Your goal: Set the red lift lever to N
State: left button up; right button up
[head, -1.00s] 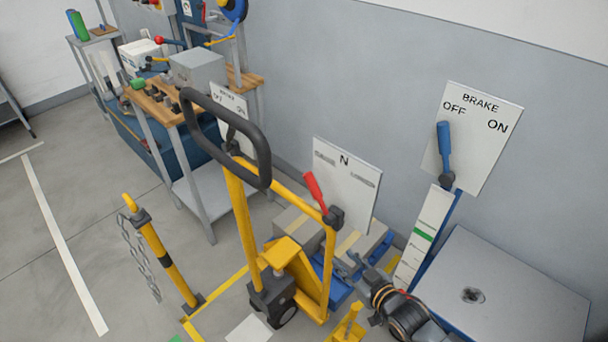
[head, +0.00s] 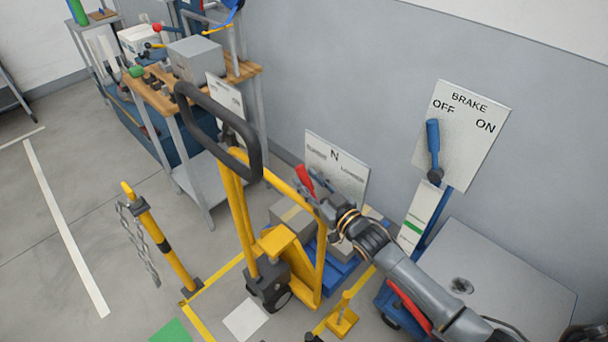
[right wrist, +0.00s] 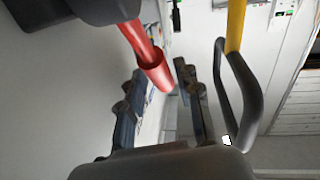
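The red lift lever (head: 305,180) tilts up and left in front of a white plate (head: 345,172) marked N at its middle, on the yellow pallet truck. It leans to the left of N. The right label looks like LOWER; the left one is too blurred to read. My right gripper (head: 321,203) is just right of the lever, partly hiding its pivot. In the right wrist view the fingers are apart, and the red lever's end (right wrist: 158,75) shows between them near the tips, not clasped. My left gripper is not in view.
A black loop handle (head: 190,125) rises left of the lever. The blue BRAKE lever (head: 433,140) and its plate (head: 473,135) stand to the right. A yellow post (head: 160,238) with a chain stands at left. A grey box (head: 195,60) sits on the bench behind.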

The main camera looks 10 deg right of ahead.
jog(key=shift+x, duration=1.05)
grip_shut()
jog(key=shift+f, duration=0.1)
